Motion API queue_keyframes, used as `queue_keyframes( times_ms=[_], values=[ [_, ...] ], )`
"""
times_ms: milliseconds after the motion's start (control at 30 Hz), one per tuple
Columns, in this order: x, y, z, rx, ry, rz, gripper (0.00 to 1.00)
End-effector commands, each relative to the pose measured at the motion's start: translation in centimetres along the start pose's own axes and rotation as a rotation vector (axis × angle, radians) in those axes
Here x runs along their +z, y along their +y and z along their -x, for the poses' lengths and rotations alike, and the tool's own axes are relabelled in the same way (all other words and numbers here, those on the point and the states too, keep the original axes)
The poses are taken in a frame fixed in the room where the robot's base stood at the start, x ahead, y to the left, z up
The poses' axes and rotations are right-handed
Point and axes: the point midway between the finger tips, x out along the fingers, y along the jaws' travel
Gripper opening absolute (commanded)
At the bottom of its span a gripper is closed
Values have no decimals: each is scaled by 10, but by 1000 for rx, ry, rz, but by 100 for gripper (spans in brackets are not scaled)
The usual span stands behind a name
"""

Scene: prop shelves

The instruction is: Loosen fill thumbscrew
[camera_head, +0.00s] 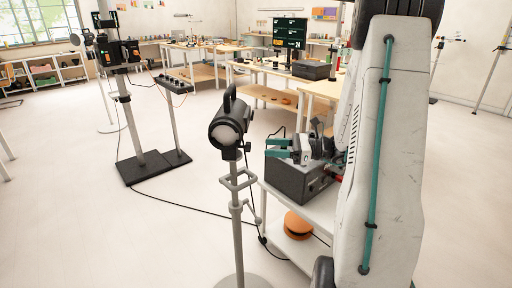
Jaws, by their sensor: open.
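A black fill lamp (227,127) with a round pale lens and a top handle stands on a grey stand (236,215) in the middle of the view. A small knob (247,147) shows low on the lamp's right side, under the head; it is too small to tell whether it is the thumbscrew or how tight it is. My gripper (269,148) has two teal fingers pointing left toward the lamp. It is open, with nothing seen between the fingers. It is to the right of the knob and appears apart from it.
A dark case (299,180) sits on a white cart (322,212) behind the stand, below my gripper. An orange round object (298,225) is on the lower shelf. A black cable (190,205) crosses the floor. Another lamp stand (125,110) is at left.

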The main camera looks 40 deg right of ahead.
Motion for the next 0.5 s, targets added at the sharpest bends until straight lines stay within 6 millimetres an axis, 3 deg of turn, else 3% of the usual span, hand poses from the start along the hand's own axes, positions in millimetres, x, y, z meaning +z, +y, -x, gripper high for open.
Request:
queue_keyframes(
  times_ms=[200, 500],
  values=[
    [0, 1, -37, 6, 2, 2, 51],
    [0, 1, -56, 3, 3, 2, 51]
  ],
)
